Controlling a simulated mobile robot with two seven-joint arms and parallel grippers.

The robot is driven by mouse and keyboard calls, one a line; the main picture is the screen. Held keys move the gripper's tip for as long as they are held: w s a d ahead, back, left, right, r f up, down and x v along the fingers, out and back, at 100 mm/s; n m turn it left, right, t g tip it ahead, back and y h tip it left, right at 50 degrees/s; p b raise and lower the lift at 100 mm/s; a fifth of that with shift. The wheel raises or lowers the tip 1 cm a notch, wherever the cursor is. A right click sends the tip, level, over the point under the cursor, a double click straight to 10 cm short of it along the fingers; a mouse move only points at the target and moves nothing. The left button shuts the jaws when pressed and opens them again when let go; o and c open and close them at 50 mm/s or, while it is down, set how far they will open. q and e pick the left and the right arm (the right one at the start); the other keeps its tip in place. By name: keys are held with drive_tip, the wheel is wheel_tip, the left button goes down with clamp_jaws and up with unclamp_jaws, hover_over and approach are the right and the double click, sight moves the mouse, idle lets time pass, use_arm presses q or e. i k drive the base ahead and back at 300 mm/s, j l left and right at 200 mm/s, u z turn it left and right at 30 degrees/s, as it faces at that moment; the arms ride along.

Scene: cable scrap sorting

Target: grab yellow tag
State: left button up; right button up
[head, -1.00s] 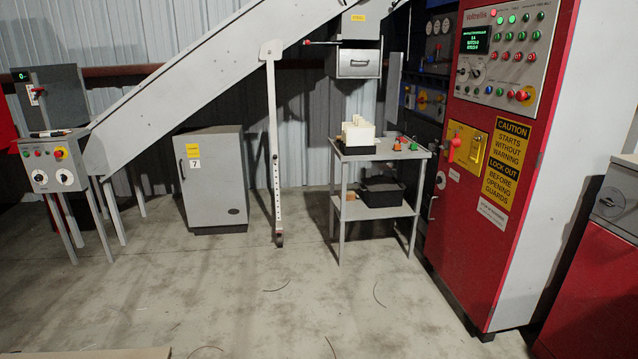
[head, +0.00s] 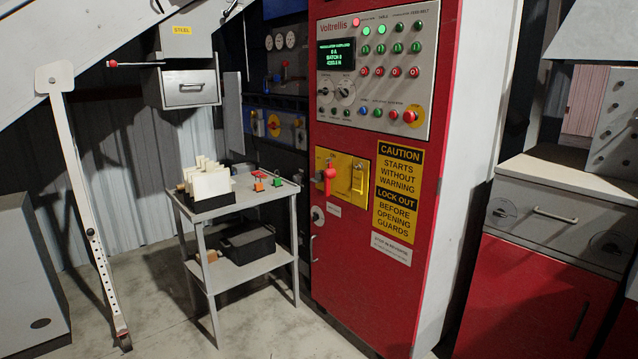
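Several pale cream-yellow tags (head: 210,184) stand upright, close together, in a small black holder (head: 209,203) at the left end of the top of a grey two-shelf cart (head: 243,209). They are the only things in the head view that look like loose tags; I cannot tell which one is the yellow tag. Neither of my grippers is in view, and nothing is seen touching the tags.
Small red, orange and green items (head: 259,186) lie right of the holder. A black bin (head: 247,243) sits on the lower shelf. A red control cabinet (head: 350,260) stands close to the cart's right. A white post (head: 85,205) stands left. Floor in front is clear.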

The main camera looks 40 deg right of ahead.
sight(358, 175)
drive_tip(key=i+z, duration=0.35)
drive_tip(key=i, duration=0.15)
drive_tip(key=i+j+z, duration=0.1)
drive_tip(key=i+z, duration=0.25)
drive_tip(key=i, duration=0.15)
drive_tip(key=i+j+z, duration=0.35)
drive_tip(key=i+l, duration=0.1)
